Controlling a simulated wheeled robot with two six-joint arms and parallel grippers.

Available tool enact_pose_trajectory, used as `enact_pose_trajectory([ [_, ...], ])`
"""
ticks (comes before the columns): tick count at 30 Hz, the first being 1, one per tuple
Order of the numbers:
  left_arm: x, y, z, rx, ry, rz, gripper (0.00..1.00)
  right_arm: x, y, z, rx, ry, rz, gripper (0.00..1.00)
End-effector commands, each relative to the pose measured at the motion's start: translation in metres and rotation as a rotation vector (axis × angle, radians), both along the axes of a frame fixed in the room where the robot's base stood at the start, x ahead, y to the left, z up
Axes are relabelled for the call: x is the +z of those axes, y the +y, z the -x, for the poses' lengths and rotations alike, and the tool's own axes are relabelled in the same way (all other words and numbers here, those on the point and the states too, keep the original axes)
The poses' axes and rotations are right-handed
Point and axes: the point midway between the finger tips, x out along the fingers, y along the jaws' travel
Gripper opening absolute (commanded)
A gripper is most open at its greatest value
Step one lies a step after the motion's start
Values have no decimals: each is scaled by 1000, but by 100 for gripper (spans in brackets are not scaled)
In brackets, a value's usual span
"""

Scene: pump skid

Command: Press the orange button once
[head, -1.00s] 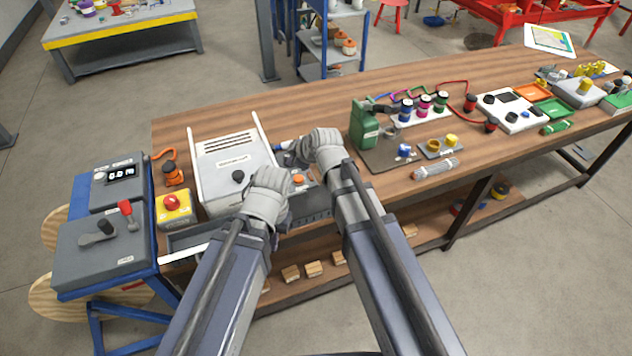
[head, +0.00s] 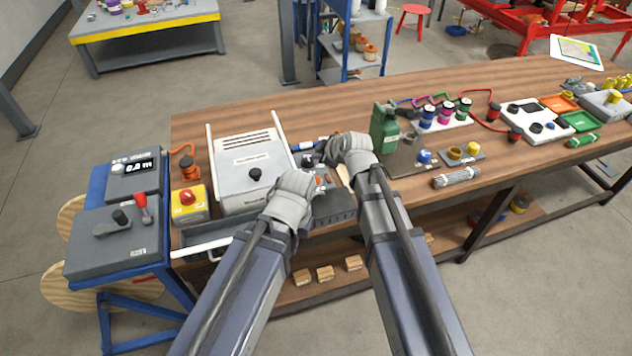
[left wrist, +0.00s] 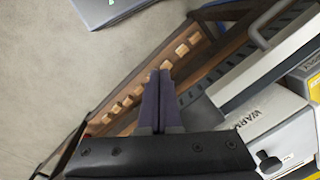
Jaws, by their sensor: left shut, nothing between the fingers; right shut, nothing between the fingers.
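The orange button (head: 319,181) is a small orange patch in the head view, on a dark grey box (head: 335,207) at the table's front edge. It shows in the gap between my two wrists and is partly covered. My left gripper (head: 297,187) is just left of it; its fingertips are hidden in the head view. In the left wrist view its fingers (left wrist: 160,78) are shut and empty, and the button does not show there. My right gripper (head: 318,158) is shut just behind the button; its tips are hard to make out.
A white-grey cabinet (head: 250,180) with a black knob stands left of my grippers. A yellow box with a red knob (head: 188,198) is farther left. Wooden blocks (head: 325,273) lie on the lower shelf.

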Motion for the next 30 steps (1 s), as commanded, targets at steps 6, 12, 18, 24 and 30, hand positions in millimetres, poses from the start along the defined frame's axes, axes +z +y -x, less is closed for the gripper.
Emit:
enact_pose_trajectory([
  [6, -35, 0, 0, 0, 0, 0, 0, -34, 0, 0, 0, 0, 0, 0],
  [12, -61, 0, 0, 0, 0, 0, 0, -61, 0, 0, 0, 0, 0, 0],
  [18, -73, 0, 0, 0, 0, 0, 0, -73, 0, 0, 0, 0, 0, 0],
  [24, -72, 0, 0, 0, 0, 0, 0, -72, 0, 0, 0, 0, 0, 0],
  [30, -72, 0, 0, 0, 0, 0, 0, -72, 0, 0, 0, 0, 0, 0],
])
